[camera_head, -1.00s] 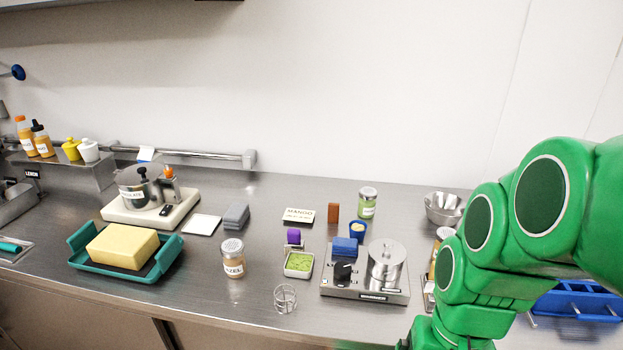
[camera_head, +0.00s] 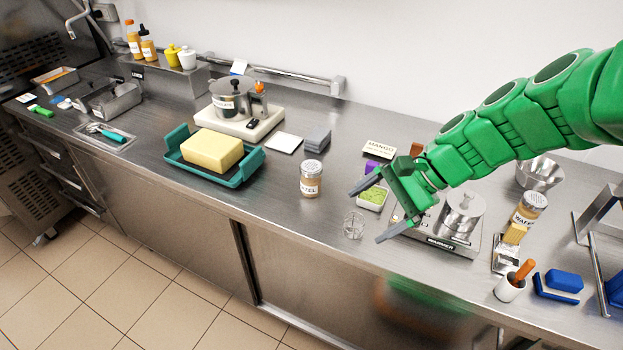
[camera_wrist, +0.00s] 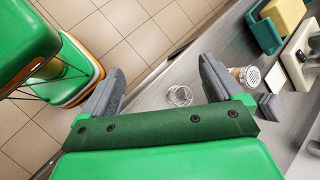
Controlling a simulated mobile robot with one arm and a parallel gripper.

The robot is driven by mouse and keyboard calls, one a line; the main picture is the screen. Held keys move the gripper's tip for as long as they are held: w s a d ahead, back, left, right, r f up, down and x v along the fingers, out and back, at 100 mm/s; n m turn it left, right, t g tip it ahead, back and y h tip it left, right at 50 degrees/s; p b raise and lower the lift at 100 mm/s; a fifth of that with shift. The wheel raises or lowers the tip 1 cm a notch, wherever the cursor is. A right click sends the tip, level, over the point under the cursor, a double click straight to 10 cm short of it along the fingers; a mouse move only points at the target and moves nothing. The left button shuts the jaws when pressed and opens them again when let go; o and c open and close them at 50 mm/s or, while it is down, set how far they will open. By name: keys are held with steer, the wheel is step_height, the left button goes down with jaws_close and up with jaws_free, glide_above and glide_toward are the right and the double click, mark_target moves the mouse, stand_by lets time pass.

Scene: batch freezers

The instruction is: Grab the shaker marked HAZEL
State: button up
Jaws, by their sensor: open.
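The shaker (camera_head: 311,180) is a clear jar with a perforated metal lid and tan contents. Its label partly shows and ends in "ZEL". It stands upright on the steel counter, right of the teal tray. It also shows in the wrist view (camera_wrist: 247,76), just beyond the right-hand finger. My gripper (camera_head: 372,210) is open and empty, with its fingers spread. It is above the counter's front part, to the right of the shaker and apart from it.
The teal tray (camera_head: 178,158) with a yellow block (camera_head: 215,150) lies left of the shaker. Grey blocks (camera_head: 317,138) and a white card (camera_head: 283,143) lie behind it. Counter around the shaker is bare.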

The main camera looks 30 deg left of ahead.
steer(key=w+a+f+m+y, duration=0.3)
steer(key=w+a+m, duration=0.2)
steer(key=w+a, duration=0.5)
steer(key=m+y, duration=0.3)
steer(key=m, duration=0.2)
glide_toward(305, 171)
steer(key=shift+t, duration=0.3)
steer(key=a+f, duration=0.1)
steer(key=w+a+f, duration=0.1)
steer(key=a, duration=0.1)
steer(key=shift+a+f, duration=0.1)
steer(key=shift+a, duration=0.1)
steer(key=shift+f+x, duration=0.2)
steer(key=shift+x, duration=1.75)
steer(key=shift+f+x, duration=0.2)
steer(key=shift+x, duration=1.75)
steer(key=shift+w+d, duration=0.1)
steer(key=shift+d, duration=0.05)
steer(key=shift+c, duration=0.2)
steer(key=c, duration=1.1)
steer(key=shift+o, duration=0.2)
steer(key=shift+r, duration=0.1)
